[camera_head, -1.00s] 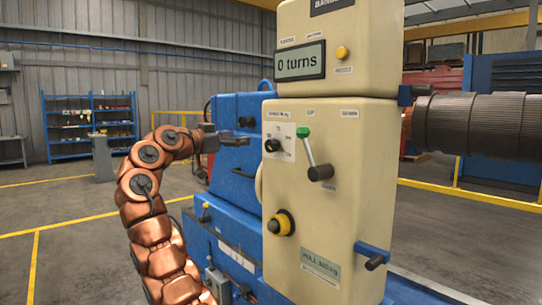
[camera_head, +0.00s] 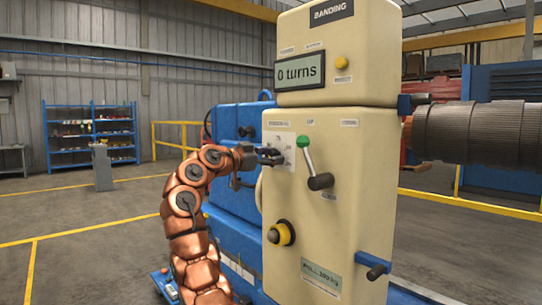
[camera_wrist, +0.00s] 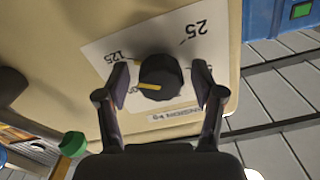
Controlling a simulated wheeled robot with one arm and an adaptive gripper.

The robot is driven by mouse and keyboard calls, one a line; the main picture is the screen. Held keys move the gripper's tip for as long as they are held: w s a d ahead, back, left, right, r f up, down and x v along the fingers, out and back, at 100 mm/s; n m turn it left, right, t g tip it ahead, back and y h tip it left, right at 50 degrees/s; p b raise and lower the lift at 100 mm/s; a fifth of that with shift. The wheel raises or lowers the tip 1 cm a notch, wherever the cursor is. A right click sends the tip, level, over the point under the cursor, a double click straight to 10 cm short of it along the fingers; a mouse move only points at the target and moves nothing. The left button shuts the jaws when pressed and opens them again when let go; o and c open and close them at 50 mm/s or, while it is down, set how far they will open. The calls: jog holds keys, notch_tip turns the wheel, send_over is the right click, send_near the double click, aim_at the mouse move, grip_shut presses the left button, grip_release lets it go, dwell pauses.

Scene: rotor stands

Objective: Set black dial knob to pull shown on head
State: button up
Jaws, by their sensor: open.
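The black dial knob (camera_wrist: 160,78) sits on a white scale plate (camera_wrist: 150,42) in the wrist view. Its yellow pointer points left and slightly down there, below the printed 125; a 25 is at upper right. My gripper (camera_wrist: 161,84) is open, with one finger on each side of the knob; contact is not clear. In the head view my gripper (camera_head: 272,156) is at the scale plate (camera_head: 289,158) and hides the knob. The pull label (camera_head: 321,273) is low on the cream cabinet; its number is too blurred to read surely.
A lever with a green top (camera_head: 303,142) and black hub stands just right of the dial. A yellow and black button (camera_head: 281,232) is below. A blue bracket with a black handle (camera_head: 374,263) juts out at lower right.

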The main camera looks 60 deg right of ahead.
jog(key=shift+d, duration=0.2)
jog(key=c, duration=1.2)
